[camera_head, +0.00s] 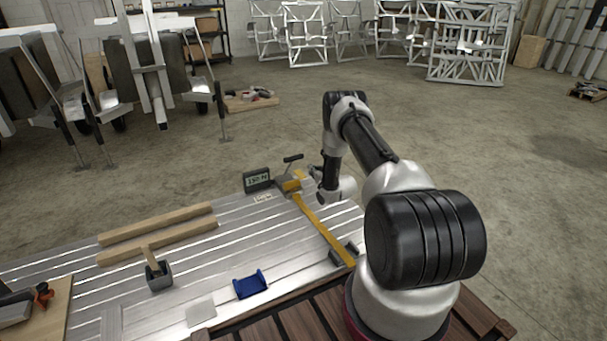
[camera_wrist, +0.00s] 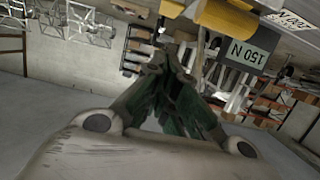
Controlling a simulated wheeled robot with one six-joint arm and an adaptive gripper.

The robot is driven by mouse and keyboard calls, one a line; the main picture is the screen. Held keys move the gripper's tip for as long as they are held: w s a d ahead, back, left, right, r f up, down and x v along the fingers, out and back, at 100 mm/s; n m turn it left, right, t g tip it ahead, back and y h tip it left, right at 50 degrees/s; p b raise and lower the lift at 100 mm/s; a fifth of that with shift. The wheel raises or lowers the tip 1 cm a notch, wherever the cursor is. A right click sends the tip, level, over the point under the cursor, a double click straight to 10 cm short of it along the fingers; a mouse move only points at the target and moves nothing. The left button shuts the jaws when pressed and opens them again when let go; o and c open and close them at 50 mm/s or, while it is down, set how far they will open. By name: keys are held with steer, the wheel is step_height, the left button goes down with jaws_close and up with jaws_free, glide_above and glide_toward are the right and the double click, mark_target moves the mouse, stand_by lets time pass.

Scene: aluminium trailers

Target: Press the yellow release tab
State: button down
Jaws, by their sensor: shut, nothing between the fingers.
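A ratchet with a dark handle (camera_head: 293,158) stands at the far end of the trailer deck, with yellow strap wound at its spool (camera_head: 291,186). In the wrist view the yellow strap roll (camera_wrist: 228,18) is at the top edge, and a smaller yellow piece (camera_wrist: 172,8), perhaps the release tab, is cut off beside it. My gripper (camera_wrist: 163,60) is shut and empty, its dark green fingers together, pointing toward the ratchet just short of the small yellow piece. In the head view my gripper (camera_head: 316,173) is beside the ratchet on its right, mostly hidden by my wrist; contact cannot be told.
A yellow strap (camera_head: 322,229) runs along the deck. Wooden bars (camera_head: 155,224), a small grey box (camera_head: 159,277) and a blue bracket (camera_head: 250,284) lie nearer.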

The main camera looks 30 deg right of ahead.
glide_above(304, 178)
step_height(304, 178, down, 2)
step_height(304, 178, down, 2)
steer(key=shift+s+a+f, duration=0.1)
steer(key=shift+s+f, duration=0.05)
steer(key=shift+f, duration=0.9)
